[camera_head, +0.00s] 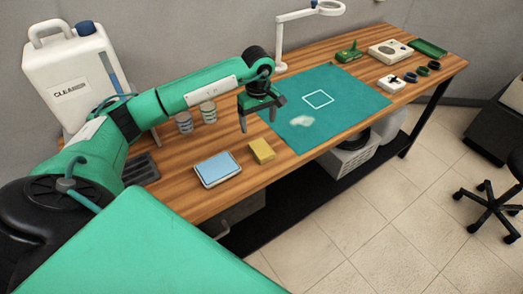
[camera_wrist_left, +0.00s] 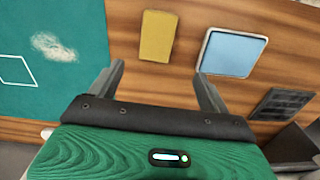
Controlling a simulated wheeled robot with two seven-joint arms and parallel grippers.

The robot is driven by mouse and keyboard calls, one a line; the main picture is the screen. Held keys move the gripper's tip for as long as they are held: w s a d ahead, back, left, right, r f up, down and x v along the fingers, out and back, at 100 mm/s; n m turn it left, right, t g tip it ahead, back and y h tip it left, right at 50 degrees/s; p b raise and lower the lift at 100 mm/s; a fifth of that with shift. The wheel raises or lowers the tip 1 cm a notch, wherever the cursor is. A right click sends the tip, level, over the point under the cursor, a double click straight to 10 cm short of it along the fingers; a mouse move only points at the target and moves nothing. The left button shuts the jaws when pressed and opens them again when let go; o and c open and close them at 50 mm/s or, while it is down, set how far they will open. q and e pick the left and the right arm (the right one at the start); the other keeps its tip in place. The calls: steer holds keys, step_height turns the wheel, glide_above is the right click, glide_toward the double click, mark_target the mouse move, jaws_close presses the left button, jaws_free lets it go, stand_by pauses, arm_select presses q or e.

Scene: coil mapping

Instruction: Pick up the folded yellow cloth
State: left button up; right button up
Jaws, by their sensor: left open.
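The folded yellow cloth (camera_head: 262,151) lies on the wooden bench between a blue pad in a white tray and the green mat. It also shows in the left wrist view (camera_wrist_left: 157,36), beyond the fingertips. My left gripper (camera_head: 257,123) is open and empty, above the bench on the far side of the cloth in the head view. In the left wrist view its two fingers (camera_wrist_left: 160,82) point toward the bench, with the cloth apart from them and ahead. My right gripper is not in view.
The blue pad in its tray (camera_head: 217,169) sits left of the cloth. The green mat (camera_head: 340,115) carries a pale powdery patch (camera_head: 301,121) and a white square outline. Two cups (camera_head: 207,112) and a large white jug (camera_head: 75,78) stand at the left. A lamp (camera_head: 281,40) rises behind.

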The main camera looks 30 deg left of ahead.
arm_select(q)
steer(key=p, duration=0.2)
glide_above(261, 148)
steer(key=f, duration=0.7)
steer(key=shift+s+a, duration=0.15)
steer(key=shift+a, duration=0.2)
steer(key=shift+d+f+p, duration=0.15)
steer(key=shift+f+p, duration=0.15)
steer(key=shift+f, duration=0.1)
steer(key=f, duration=0.1)
steer(key=f+p, duration=0.2)
steer(key=shift+d+f, duration=0.2)
steer(key=shift+d, duration=0.1)
steer(key=shift+f, duration=0.6)
steer(key=c, duration=1.1)
steer(key=shift+o, duration=0.2)
steer(key=shift+w+r, duration=0.15)
steer(key=shift+w, duration=0.05)
steer(key=shift+r+b, duration=0.3)
steer(key=shift+r, duration=0.25)
step_height(261, 148, up, 19)
steer(key=b, duration=0.5)
